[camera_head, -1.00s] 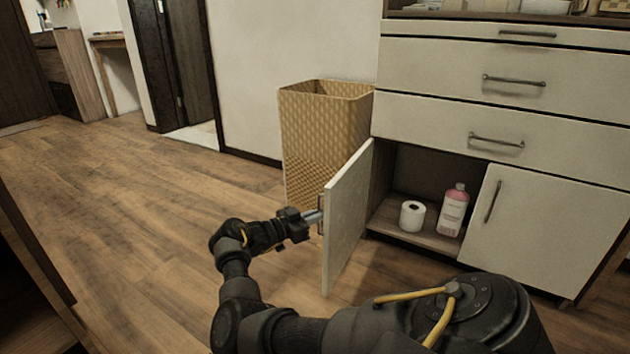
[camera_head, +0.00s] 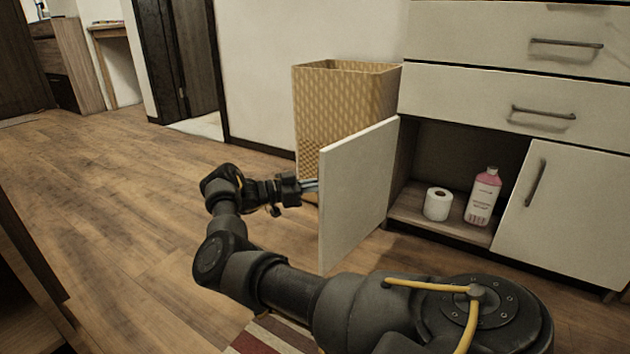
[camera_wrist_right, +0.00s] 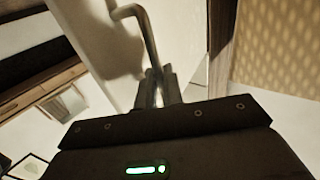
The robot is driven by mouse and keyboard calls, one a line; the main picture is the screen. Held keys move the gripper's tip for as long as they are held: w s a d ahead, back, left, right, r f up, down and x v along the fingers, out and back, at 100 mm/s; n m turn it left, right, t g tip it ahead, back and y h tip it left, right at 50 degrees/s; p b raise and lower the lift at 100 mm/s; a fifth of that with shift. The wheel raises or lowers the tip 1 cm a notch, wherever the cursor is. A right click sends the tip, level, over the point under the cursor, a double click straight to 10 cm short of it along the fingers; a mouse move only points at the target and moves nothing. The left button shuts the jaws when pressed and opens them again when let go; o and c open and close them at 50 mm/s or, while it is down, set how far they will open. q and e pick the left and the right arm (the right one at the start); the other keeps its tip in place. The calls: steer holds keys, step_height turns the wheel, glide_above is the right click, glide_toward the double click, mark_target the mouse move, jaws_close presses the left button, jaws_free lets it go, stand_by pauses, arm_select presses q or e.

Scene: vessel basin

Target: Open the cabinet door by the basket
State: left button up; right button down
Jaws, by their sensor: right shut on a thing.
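The white cabinet door (camera_head: 357,190) by the basket stands swung out from the cabinet, wide open. The tan woven basket (camera_head: 341,100) stands behind it against the wall. My right gripper (camera_head: 313,184) is at the outer face of the door, near its free edge. In the right wrist view my right gripper (camera_wrist_right: 158,88) is shut on the metal door handle (camera_wrist_right: 146,38). In the head view the door edge hides the handle. My left gripper is not in view.
Inside the open compartment stand a toilet roll (camera_head: 437,204) and a pink bottle (camera_head: 484,196). A second cabinet door (camera_head: 565,205) to the right is closed. Drawers (camera_head: 520,100) are shut above. A striped rug (camera_head: 270,337) lies at the bottom. Wooden floor (camera_head: 110,220) is clear on the left.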

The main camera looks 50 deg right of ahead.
steer(key=c, duration=1.5)
jaws_free()
steer(key=shift+b+v, duration=0.45)
steer(key=shift+v, duration=4.95)
steer(key=shift+f, duration=0.1)
